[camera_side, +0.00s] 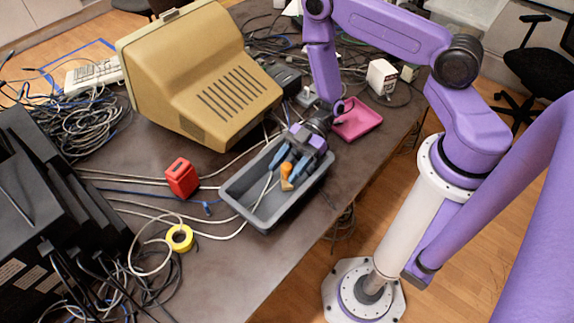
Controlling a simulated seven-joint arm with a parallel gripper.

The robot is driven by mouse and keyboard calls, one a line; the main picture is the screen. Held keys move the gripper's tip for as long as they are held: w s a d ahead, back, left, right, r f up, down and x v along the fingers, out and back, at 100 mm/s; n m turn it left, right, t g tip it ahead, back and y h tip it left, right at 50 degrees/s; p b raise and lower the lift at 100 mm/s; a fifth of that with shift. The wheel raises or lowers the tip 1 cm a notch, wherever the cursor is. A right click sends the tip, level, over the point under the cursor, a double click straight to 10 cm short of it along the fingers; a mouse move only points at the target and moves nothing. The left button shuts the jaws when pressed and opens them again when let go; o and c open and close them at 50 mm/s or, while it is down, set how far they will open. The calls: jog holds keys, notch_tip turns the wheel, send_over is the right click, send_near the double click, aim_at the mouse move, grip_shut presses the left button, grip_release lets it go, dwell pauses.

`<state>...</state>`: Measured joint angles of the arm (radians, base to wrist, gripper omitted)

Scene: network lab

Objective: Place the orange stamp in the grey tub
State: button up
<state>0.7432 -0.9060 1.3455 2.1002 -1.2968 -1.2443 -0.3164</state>
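The orange stamp (287,171) is small, with a rounded orange top and a paler lower part. The grey tub (238,205) is a long, open box on the table, set at a slant in the middle of the view. My gripper reaches down over the tub's far right part and hides some of its inside. I cannot tell whether both fingers touch the stamp, or whether the stamp rests on the tub floor.
A beige monitor (205,80) stands behind the tub. A red object (182,178) and yellow tape roll (180,238) lie to its left. A pink tray (358,119) and white box (382,76) are to the right.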

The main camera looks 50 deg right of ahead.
dwell(0.3)
jog(key=shift+d+r, duration=0.1)
jog(key=shift+r, duration=0.1)
jog(key=v, duration=1.1)
jog(key=w+a+r+t+h, duration=0.3)
jog(key=w+r+t+h, duration=0.1)
jog(key=w+r+h, duration=0.4)
jog(key=s+r+m+g+h, duration=0.2)
jog(key=s+r, duration=0.4)
jog(key=s, duration=0.6)
jog(key=s+r+m+g+h, duration=0.1)
jog(key=s+r+m+h, duration=0.2)
jog(key=s, duration=0.9)
notch_tip(320, 180, up, 4)
jog(key=shift+s+d+f+g, duration=0.2)
jog(key=shift+s+g, duration=0.15)
jog(key=shift+g, duration=0.05)
